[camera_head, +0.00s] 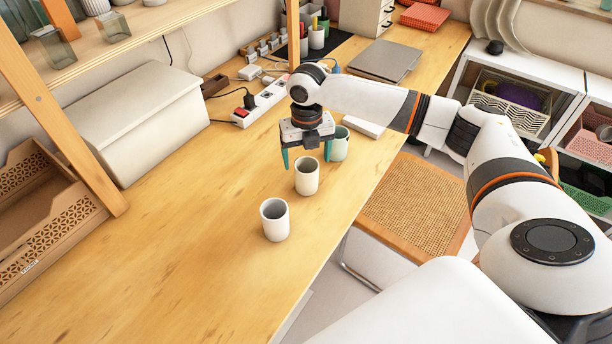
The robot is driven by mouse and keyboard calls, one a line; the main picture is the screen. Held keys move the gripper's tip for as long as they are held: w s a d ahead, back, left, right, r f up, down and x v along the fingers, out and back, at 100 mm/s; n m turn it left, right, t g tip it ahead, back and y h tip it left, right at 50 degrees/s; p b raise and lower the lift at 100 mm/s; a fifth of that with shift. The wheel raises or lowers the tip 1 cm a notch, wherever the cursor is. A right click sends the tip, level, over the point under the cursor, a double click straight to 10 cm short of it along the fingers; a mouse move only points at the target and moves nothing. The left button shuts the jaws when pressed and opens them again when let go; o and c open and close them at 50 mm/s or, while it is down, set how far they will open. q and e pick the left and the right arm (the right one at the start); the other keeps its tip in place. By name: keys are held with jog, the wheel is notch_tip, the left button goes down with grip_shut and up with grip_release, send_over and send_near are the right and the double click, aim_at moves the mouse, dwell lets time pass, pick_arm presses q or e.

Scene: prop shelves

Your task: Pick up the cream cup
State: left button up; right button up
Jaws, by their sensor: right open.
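Three cups stand upright in a slanting row on the wooden table. The middle one is the cream cup (307,178). A whiter cup (275,221) stands nearer the front, and a pale green cup (340,146) stands farther back. My right gripper (306,158) points down with its teal fingers open. It appears just behind and above the cream cup, with nothing between the fingers. Its right finger partly covers the pale green cup. I cannot tell the exact height of the fingertips over the table. My left gripper is out of view.
A large white box (140,120) and a brown openwork tray (50,215) are at the left. A power strip (262,103) and a laptop (384,61) lie farther back. The front left of the table (160,270) is clear. A woven chair seat (415,203) is beside the table's right edge.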

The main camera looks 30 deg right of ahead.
aim_at(307, 171)
jog(key=shift+f, duration=0.5)
jog(key=shift+w+f, duration=0.15)
jog(key=shift+f, duration=0.1)
jog(key=f, duration=0.4)
jog(key=shift+w+d+f+p, duration=0.1)
jog(key=shift+d+f+p, duration=0.1)
jog(key=shift+p, duration=0.2)
jog(key=shift+f, duration=0.25)
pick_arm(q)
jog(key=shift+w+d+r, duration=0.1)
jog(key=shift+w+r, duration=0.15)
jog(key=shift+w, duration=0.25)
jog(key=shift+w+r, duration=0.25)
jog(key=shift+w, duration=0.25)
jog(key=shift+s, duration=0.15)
pick_arm(e)
jog(key=shift+c, duration=0.4)
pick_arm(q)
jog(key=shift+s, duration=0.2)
pick_arm(e)
jog(key=c, duration=1.1)
